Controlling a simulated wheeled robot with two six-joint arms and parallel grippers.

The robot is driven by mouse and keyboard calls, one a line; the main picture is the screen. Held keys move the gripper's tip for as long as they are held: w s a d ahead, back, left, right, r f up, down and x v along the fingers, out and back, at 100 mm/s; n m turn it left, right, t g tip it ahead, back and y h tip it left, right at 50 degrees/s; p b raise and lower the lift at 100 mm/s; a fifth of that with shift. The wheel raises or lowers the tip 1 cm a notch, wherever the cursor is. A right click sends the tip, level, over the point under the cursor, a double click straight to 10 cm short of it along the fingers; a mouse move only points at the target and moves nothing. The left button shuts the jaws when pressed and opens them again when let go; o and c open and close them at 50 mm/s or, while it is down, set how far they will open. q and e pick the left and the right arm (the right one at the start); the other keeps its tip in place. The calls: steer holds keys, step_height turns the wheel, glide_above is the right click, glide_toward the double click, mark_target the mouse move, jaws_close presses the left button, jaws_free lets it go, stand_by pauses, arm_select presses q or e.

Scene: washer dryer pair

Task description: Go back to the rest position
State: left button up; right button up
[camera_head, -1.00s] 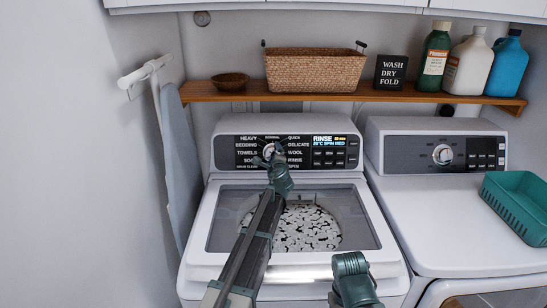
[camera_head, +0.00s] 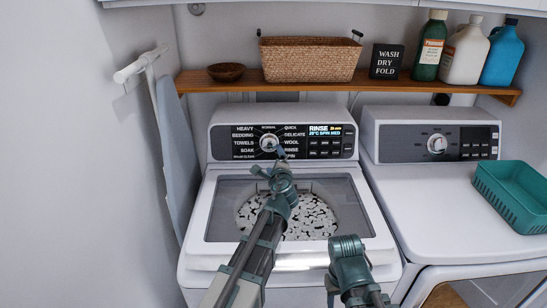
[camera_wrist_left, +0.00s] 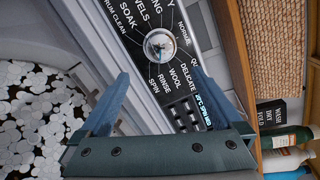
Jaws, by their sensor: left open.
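My left gripper (camera_head: 271,165) is open and empty, in front of the washer's control panel and above the glass lid. In the left wrist view its two fingers (camera_wrist_left: 159,76) are spread apart, with the round dial (camera_wrist_left: 159,45) seen beyond the gap, clear of both. The dial (camera_head: 269,143) is on the washer (camera_head: 300,268); the lit display (camera_head: 325,131) reads RINSE. Black and white pieces (camera_head: 310,217) show through the lid. A teal part of my right arm (camera_head: 347,250) rises at the bottom; its jaws do not show.
A dryer (camera_head: 425,210) stands to the right with a green basket (camera_head: 515,210) on top. Above, a wooden shelf (camera_head: 330,88) holds a wicker basket (camera_head: 310,60), a bowl (camera_head: 226,73), a sign (camera_head: 386,61) and bottles (camera_head: 464,52). An ironing board (camera_head: 178,160) leans at the left wall.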

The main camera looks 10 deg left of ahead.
arm_select(q)
steer(key=s+d+n+g+h+p, duration=0.1)
steer(key=s+d+n+g+p, duration=0.2)
steer(key=s, duration=0.5)
steer(key=s+d+f+n+g+h+p, duration=0.1)
steer(key=s+d+n+g+p, duration=0.2)
steer(key=s, duration=0.5)
steer(key=s+d+n+g+p, duration=0.3)
steer(key=s+n+g+p, duration=0.2)
steer(key=s+p, duration=0.3)
steer(key=shift+s+d+f+n+h, duration=0.35)
steer(key=shift+s+f+n+h, duration=0.1)
steer(key=shift+n, duration=0.25)
steer(key=s+d+r+n+g+h+p, duration=0.1)
steer(key=s+d+g+h+p, duration=0.1)
steer(key=s, duration=0.8)
steer(key=d+g+p, duration=0.1)
steer(key=d+g, duration=0.1)
steer(key=d, duration=0.1)
steer(key=shift+n, duration=0.4)
